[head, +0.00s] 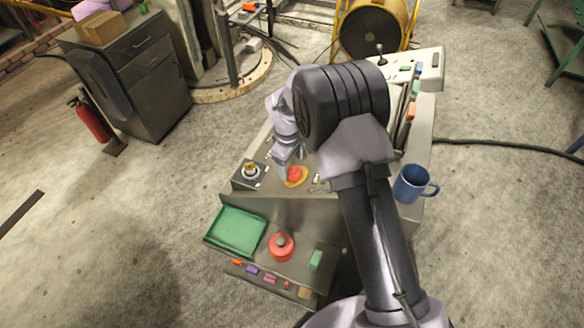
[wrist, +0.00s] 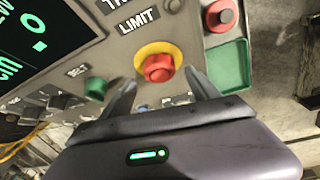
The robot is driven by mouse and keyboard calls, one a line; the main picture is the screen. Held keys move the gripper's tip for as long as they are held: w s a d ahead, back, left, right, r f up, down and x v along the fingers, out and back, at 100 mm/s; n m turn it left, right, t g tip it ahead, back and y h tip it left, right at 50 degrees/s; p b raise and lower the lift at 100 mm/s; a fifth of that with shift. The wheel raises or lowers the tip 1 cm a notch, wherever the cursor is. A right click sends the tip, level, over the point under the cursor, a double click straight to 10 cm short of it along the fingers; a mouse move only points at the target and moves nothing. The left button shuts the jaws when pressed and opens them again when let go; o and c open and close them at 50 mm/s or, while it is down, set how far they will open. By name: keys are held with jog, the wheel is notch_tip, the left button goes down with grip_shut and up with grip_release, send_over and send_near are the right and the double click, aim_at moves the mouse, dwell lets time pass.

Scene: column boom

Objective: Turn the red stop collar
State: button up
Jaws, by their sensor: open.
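A red knob (head: 295,175) sits on a yellow ring on the sloped console panel. It also shows in the wrist view (wrist: 158,66), by the LIMIT label. My gripper (head: 284,160) is over the panel close to this knob. In the wrist view the two fingers of my gripper (wrist: 161,77) are apart, one to each side of the knob's lower part. I cannot tell whether they touch it. A second red round piece with a grey centre (head: 281,246) stands on the lower front shelf. In the wrist view a red round piece (wrist: 221,14) shows at the upper right.
A green tray (head: 236,231) lies on the shelf left of the second red piece. Several small coloured blocks line the shelf's front. A blue mug (head: 411,184) stands at the console's right. A green knob (wrist: 95,88) is on the panel. A yellow-topped knob (head: 250,170) sits left.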

aim_at(292, 170)
jog(key=f, duration=0.3)
jog(key=shift+w+d+f, duration=0.1)
jog(key=shift+w, duration=0.1)
jog(key=c, duration=1.4)
jog(key=shift+o, duration=0.2)
